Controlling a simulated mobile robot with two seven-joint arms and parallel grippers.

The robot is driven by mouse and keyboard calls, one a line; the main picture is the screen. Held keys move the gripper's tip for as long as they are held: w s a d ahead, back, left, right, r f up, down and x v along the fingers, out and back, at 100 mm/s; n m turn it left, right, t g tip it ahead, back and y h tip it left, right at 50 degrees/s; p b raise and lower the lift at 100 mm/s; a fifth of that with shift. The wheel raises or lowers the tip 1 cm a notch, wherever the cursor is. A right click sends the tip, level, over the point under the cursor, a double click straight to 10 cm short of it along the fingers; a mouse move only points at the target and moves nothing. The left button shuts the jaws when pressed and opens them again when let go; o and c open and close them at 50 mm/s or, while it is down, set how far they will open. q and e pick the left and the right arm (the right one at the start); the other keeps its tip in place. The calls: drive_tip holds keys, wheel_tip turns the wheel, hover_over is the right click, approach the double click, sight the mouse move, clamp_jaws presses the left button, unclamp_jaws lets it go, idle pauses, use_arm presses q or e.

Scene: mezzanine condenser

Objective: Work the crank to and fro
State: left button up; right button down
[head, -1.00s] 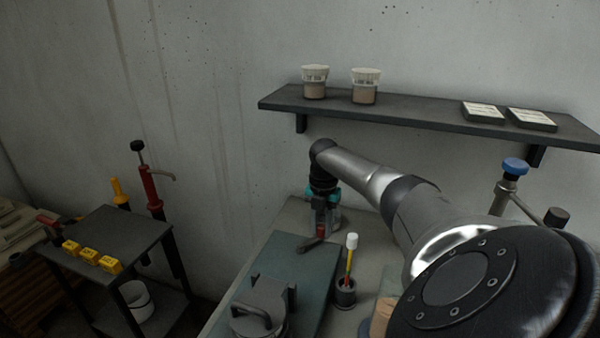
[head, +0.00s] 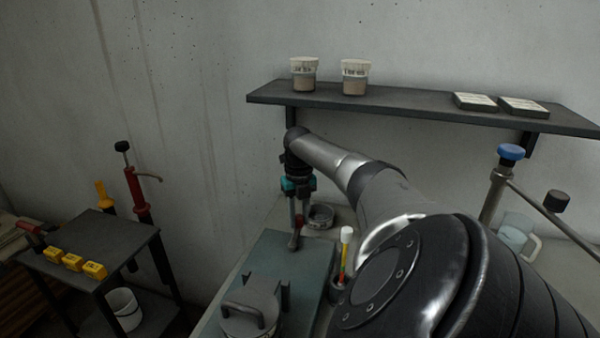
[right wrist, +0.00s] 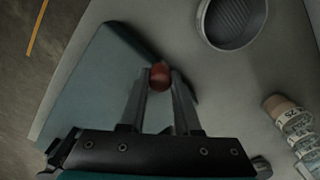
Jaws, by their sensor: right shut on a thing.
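My right gripper (head: 298,218) reaches down at the far end of the teal board on the bench. It is shut on the red knob (right wrist: 160,77) of the crank, which shows between the two fingertips in the right wrist view. The crank's dark arm (head: 294,240) shows below the fingers in the head view and points away from me toward the wall. The rest of the crank is largely hidden behind the gripper. My left gripper is in neither view.
The teal board (head: 285,262) carries a grey handled lid (head: 250,312) at its near end. A cup with a white-topped stick (head: 345,250) stands right of it. A round metal cup (head: 320,216) is close beside the gripper. A wall shelf (head: 400,97) hangs above.

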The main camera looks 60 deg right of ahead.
drive_tip(key=shift+w, duration=0.15)
idle(0.4)
drive_tip(key=c, duration=0.6)
unclamp_jaws()
